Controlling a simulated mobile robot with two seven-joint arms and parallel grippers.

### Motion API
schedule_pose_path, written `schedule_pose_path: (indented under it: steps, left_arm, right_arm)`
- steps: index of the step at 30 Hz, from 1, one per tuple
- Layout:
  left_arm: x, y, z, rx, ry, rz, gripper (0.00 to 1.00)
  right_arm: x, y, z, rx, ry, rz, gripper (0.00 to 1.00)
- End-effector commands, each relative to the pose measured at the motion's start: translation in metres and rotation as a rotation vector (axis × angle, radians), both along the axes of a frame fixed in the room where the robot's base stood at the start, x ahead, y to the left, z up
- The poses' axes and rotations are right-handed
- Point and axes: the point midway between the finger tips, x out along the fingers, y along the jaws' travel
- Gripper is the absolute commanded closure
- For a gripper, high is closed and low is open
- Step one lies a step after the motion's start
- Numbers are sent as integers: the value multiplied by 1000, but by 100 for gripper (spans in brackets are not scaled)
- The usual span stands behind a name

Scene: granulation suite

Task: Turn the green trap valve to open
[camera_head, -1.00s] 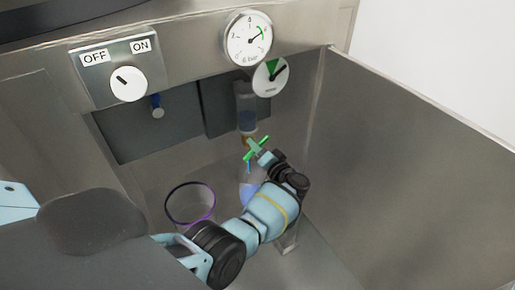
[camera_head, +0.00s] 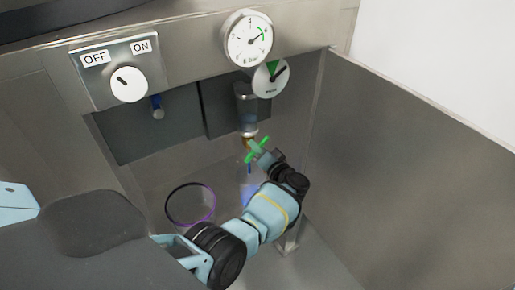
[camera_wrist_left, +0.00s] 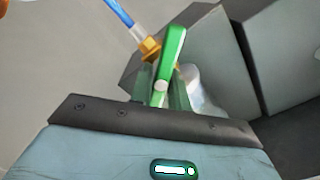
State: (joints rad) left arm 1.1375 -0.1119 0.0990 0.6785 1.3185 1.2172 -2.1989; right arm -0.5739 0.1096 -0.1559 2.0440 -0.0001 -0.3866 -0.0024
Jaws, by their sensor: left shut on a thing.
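The green trap valve handle (camera_head: 264,140) sits low in the steel bay, under a clear trap bowl (camera_head: 246,108). Some bluish liquid shows near the bottom of the bowl. My left gripper (camera_head: 258,152) reaches in from below and is shut on the green handle. In the left wrist view the green handle (camera_wrist_left: 172,52) stands tilted between the fingers (camera_wrist_left: 160,92). A brass fitting (camera_wrist_left: 149,47) and a blue tube (camera_wrist_left: 118,12) are beside it. The fingers hide part of the valve. My right gripper is not in view.
Two round gauges, an upper one (camera_head: 247,38) and a lower one (camera_head: 270,79), are above the valve. An OFF/ON switch panel (camera_head: 88,78) is at upper left. A dark purple ring-shaped rim (camera_head: 167,207) is left of my arm. A steel side wall (camera_head: 400,170) bounds the right.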

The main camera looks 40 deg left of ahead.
Motion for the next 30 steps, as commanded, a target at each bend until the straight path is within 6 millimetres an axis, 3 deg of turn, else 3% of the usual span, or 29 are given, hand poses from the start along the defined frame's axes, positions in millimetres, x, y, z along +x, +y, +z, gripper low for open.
schedule_pose_path:
  steps: [30]
  left_arm:
    - [-3, 0, -1, -307, -735, 0, 100]
  right_arm:
    - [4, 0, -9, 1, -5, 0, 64]
